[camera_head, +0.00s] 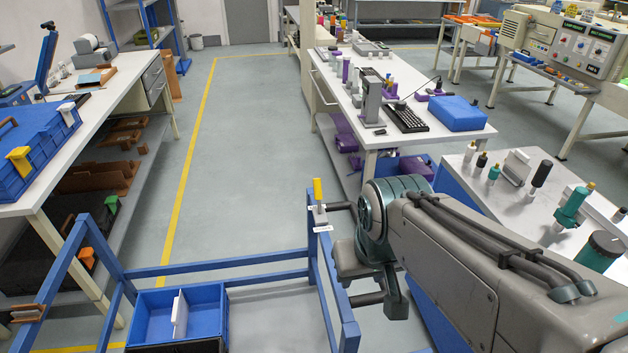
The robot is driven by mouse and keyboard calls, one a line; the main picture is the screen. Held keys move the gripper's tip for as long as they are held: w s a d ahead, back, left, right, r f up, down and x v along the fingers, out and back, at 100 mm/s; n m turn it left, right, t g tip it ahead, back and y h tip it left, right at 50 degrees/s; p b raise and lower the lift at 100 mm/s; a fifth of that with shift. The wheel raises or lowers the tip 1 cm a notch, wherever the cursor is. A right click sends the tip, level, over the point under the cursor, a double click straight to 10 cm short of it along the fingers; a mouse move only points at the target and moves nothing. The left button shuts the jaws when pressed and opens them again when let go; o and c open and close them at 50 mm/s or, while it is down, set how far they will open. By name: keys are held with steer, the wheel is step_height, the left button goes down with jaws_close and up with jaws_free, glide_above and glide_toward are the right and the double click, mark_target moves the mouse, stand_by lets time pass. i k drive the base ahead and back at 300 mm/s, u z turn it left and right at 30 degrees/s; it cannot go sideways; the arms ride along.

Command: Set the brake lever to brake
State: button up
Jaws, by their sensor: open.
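The brake lever (318,190) has a yellow handle and a small grey base. It stands about upright on top of a post of the blue cart frame (220,268), near the picture's middle. Small white labels sit by its base, too small to read. My gripper (345,253) is just right of and below the lever, with its fingers spread apart and pointing left. The upper finger is close to the lever base; I cannot tell whether it touches. Nothing shows between the fingers.
A blue divided bin (180,314) sits low in the cart frame. A white workbench (20,205) with blue crates stands at left. Another table (450,140) with a keyboard and blue box stands behind my arm. The grey floor (250,180) between them is clear.

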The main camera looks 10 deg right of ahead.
mark_target(317, 186)
steer(key=k, duration=1.8)
steer(key=z, duration=0.65)
steer(key=i, duration=1.9)
steer(key=u, duration=0.7)
